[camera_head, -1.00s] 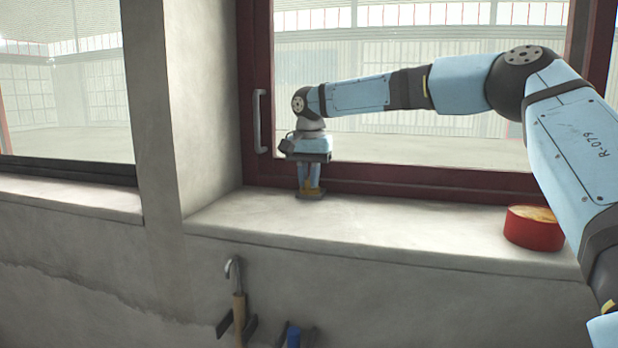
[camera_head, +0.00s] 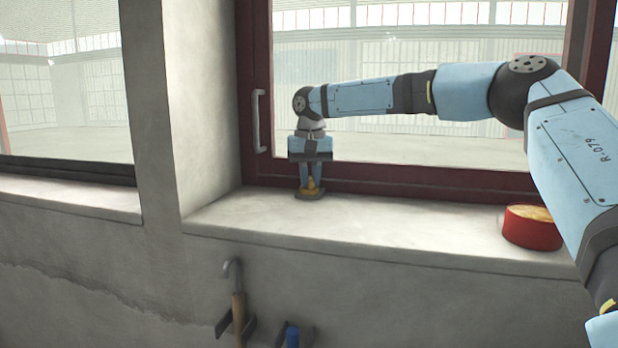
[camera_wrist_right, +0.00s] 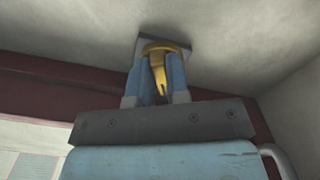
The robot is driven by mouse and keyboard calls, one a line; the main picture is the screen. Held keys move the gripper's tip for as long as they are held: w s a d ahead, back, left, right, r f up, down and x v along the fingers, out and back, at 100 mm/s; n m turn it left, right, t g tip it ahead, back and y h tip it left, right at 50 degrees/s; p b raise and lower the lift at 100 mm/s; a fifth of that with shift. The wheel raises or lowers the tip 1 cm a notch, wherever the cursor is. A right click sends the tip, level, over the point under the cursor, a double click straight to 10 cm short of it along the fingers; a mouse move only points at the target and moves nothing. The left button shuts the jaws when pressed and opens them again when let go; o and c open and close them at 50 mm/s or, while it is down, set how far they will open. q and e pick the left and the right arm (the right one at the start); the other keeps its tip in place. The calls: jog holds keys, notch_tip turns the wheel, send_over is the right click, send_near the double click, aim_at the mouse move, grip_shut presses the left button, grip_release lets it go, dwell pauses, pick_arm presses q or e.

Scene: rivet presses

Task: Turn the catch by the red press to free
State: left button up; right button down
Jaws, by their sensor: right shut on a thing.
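The catch (camera_head: 313,187) is a small brass piece on a grey base plate, on the stone ledge near the dark red frame. My right gripper (camera_head: 311,181) points down from above and is shut on the catch. In the right wrist view the brass catch (camera_wrist_right: 158,56) shows between the two blue fingers, on its pale square plate. The fingers hide part of the catch. No press shows clearly; red here are the frame (camera_head: 400,180) and a round tin-like thing (camera_head: 532,230). My left gripper is out of view.
A grey handle (camera_head: 258,120) stands upright on the frame, left of my right gripper. Below the ledge (camera_head: 400,235), a wooden-handled hook tool (camera_head: 238,305) and a blue-topped item (camera_head: 292,335) hang at the wall. The ledge between catch and red tin is clear.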

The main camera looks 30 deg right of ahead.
jog(key=n, duration=0.6)
jog(key=shift+d, duration=0.25)
jog(key=n, duration=0.6)
jog(key=shift+w+d, duration=0.1)
jog(key=shift+d, duration=0.1)
jog(key=shift+n, duration=0.3)
jog(key=c, duration=1.1)
grip_release()
notch_tip(320, 180, up, 14)
jog(key=b, duration=0.1)
